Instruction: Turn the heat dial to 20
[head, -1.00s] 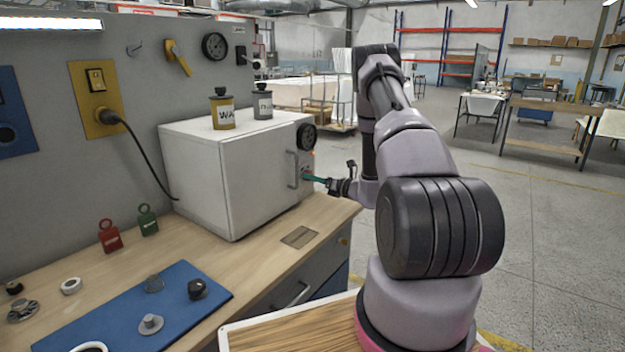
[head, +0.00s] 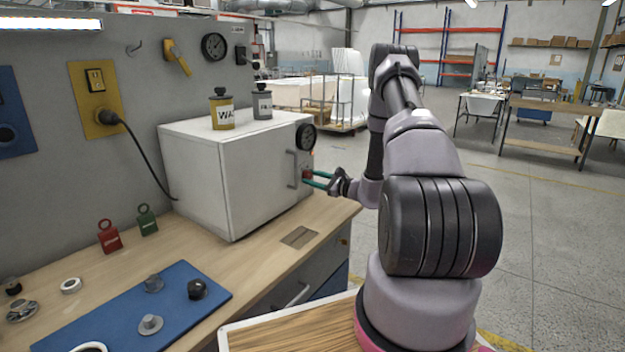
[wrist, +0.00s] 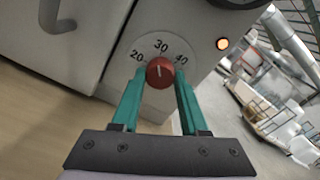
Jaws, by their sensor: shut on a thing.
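The heat dial is a red round knob (wrist: 160,72) on a pale scale plate marked 20, 30 and 40 in the wrist view. Its white mark points up, close to the 30. My gripper (wrist: 160,76) has its two teal fingers on either side of the knob, shut on it. In the head view my gripper (head: 306,179) reaches the front of the white oven (head: 250,185) at its right side, below the round black gauge (head: 306,137). The knob shows there only as a small red spot (head: 307,174).
The oven's door handle (head: 292,169) is left of the knob. An orange lamp (wrist: 222,44) glows to the right of the scale. Two canisters stand on the oven. A blue mat (head: 190,318) with several loose knobs lies on the bench. Open floor lies to the right.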

